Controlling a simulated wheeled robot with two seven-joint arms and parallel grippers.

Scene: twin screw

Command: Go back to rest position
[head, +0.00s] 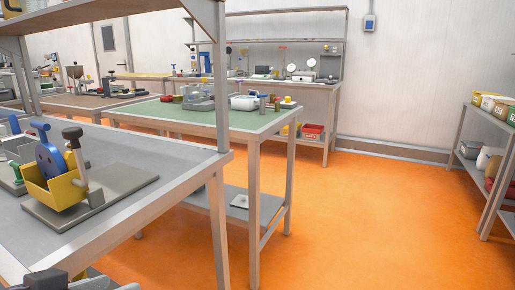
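Neither of my grippers can be made out in the head view. A dark block (46,280) shows at the bottom left edge, cut off by the frame, and I cannot tell what it belongs to. The near workbench (130,206) on the left carries a grey base plate (125,184). A yellow bin (55,190) and a blue disc-shaped part (49,155) stand at the plate's left end. An upright post with a dark grey top (73,134) rises beside them.
A green-topped table (245,122) with small devices stands beyond the near bench. A rear bench (310,83) lines the back wall. A shelf rack (470,120) with containers stands at the right edge. The orange floor (340,220) between is clear.

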